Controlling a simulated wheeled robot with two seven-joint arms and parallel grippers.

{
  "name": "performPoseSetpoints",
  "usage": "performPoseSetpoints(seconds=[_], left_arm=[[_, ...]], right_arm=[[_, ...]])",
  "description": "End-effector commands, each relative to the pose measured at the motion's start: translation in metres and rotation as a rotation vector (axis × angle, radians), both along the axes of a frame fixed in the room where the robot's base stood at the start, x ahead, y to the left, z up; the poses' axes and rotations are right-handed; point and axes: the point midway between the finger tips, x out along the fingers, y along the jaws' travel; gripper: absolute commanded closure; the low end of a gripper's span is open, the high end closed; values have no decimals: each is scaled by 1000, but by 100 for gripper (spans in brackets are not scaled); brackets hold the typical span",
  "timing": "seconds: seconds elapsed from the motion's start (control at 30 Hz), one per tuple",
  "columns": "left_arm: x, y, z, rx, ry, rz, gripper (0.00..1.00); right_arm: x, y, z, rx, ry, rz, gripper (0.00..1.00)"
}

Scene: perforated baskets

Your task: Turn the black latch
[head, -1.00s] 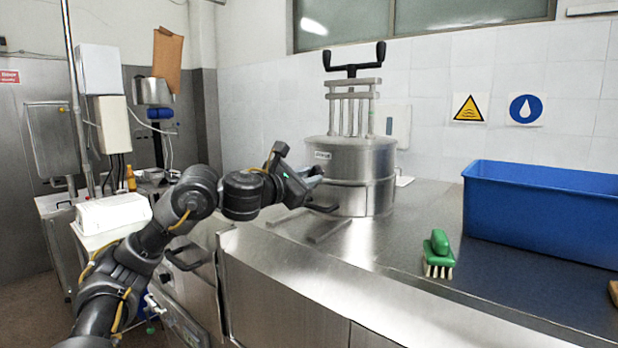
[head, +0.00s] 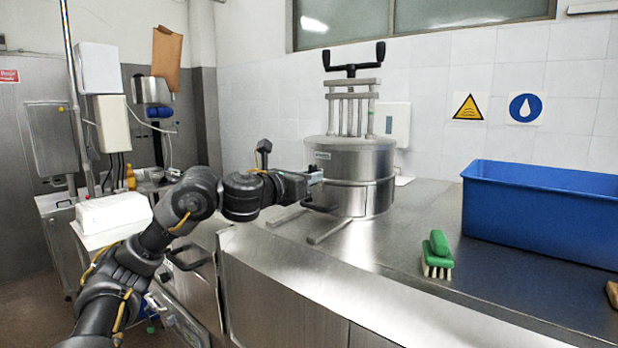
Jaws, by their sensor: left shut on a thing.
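A steel press pot (head: 362,178) stands on the steel counter, with upright rods and a black T-shaped crank handle (head: 354,68) on top. My left gripper (head: 316,180) is at the pot's left side, its fingers pointing right against the wall. It is shut on a small part there, which I take for the black latch; the fingers hide it, so its angle cannot be told. A dark handle (head: 320,206) sticks out from the pot just below the gripper. My right gripper is not in view.
A blue tub (head: 540,215) stands on the counter at the right. A green brush (head: 438,258) lies in front of it. Flat steel bars (head: 330,229) lie at the pot's foot. The counter between pot and tub is clear. A white box (head: 113,212) stands at the left.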

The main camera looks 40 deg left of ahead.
Motion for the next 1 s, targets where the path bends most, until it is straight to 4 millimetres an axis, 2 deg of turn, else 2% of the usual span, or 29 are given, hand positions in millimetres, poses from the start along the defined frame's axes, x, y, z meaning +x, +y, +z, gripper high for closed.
performPoseSetpoints(seconds=[0.37,0.4,0.5,0.83,1.0], left_arm=[[0,0,1,-6,-3,1,100],[0,0,1,-6,-3,1,78],[0,0,1,-6,-3,1,65],[-3,0,0,-4,-2,0,65],[-26,0,-1,1,-4,1,65]], right_arm=[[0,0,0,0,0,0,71],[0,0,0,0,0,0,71],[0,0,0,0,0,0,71],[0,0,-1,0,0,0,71],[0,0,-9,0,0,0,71]])
